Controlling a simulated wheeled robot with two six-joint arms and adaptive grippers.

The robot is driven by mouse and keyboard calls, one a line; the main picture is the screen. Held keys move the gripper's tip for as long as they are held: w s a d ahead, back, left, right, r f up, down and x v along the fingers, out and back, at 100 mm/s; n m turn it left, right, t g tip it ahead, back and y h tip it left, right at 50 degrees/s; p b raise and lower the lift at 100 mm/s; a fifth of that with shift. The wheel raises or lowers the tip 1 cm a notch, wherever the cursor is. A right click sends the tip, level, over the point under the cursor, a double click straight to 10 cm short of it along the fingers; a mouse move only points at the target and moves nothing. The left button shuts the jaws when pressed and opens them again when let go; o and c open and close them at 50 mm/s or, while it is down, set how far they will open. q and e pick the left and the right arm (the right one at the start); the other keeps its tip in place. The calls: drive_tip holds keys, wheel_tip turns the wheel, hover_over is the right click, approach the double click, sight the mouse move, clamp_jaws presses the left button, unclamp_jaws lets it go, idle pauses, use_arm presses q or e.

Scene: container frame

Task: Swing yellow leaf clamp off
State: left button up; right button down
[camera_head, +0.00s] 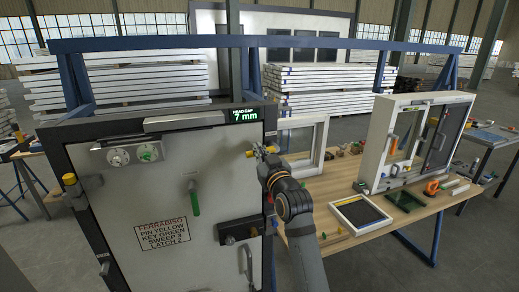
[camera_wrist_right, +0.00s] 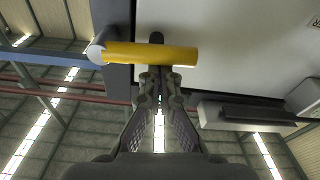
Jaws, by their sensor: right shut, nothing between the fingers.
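The yellow leaf clamp (camera_head: 250,154) is at the right edge of the grey door leaf (camera_head: 170,210). In the right wrist view its yellow bar (camera_wrist_right: 165,54) lies across the picture, with a grey round end on the left and a dark stub behind it. My right gripper (camera_head: 263,151) is right beside the clamp; in the wrist view its fingertips (camera_wrist_right: 160,74) are together just below the bar, with nothing between them. I cannot tell whether they touch the bar. My left gripper is not in view.
A second yellow piece (camera_head: 69,178) sits on the left frame edge. The door carries a green-handled lever (camera_head: 194,200), a label (camera_head: 163,234) and a lock box (camera_head: 240,230). A wooden bench (camera_head: 345,190) with window frames and tools stands on the right.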

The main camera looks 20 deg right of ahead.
drive_tip(key=d+f+n+y+b, duration=0.1)
drive_tip(key=d+f+n+b, duration=0.1)
drive_tip(key=n, duration=0.6)
drive_tip(key=d+f+n+g+y+b, duration=0.1)
drive_tip(key=f+n+b, duration=0.3)
drive_tip(key=n, duration=0.4)
drive_tip(key=shift+d+f+n+g, duration=0.35)
drive_tip(key=shift+d+f, duration=0.2)
drive_tip(key=shift+f, duration=0.25)
drive_tip(key=shift+w+d, duration=0.1)
